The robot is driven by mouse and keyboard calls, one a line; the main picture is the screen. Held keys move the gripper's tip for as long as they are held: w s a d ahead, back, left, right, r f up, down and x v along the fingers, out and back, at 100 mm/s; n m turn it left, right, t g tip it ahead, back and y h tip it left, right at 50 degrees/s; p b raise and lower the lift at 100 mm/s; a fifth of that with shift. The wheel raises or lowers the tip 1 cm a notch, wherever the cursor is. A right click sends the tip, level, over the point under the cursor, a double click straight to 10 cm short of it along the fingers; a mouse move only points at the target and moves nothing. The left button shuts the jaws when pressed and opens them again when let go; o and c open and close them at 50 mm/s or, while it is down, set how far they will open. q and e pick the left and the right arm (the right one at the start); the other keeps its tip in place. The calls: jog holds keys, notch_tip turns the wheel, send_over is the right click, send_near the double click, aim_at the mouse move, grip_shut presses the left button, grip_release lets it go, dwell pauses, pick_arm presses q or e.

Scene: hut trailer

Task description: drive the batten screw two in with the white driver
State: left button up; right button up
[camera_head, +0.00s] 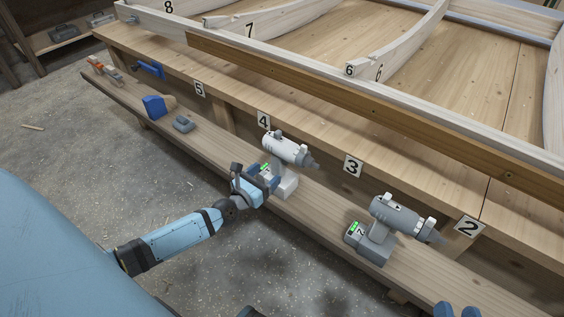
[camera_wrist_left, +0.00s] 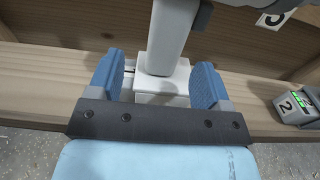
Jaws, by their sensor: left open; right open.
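The white driver (camera_head: 288,150) stands upright on the low shelf below the number 4 label, its nose pointing right. My left gripper (camera_head: 262,183) is at its handle and base. In the left wrist view, my open left gripper (camera_wrist_left: 158,82) has one finger on each side of the white driver (camera_wrist_left: 172,45), with visible gaps. The blue tips of my right gripper (camera_head: 457,311) show at the bottom right edge, open and away from the drivers. The brown batten (camera_head: 370,103) lies along the frame above.
A grey driver (camera_head: 396,216) stands on the shelf to the right; its battery (camera_wrist_left: 295,105) shows in the wrist view. A small grey block (camera_head: 184,124), a blue-and-wood tool (camera_head: 155,105) and an orange tool (camera_head: 101,68) lie left. The bench edge (camera_head: 318,148) overhangs behind the driver.

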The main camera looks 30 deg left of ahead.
aim_at(275, 169)
pick_arm(q)
jog(key=w, duration=0.4)
jog(key=w+d, duration=0.1)
jog(key=shift+w+f+b, duration=0.15)
jog(key=shift+w+b, duration=0.2)
jog(key=shift+w, duration=0.05)
jog(key=c, duration=1.3)
grip_shut()
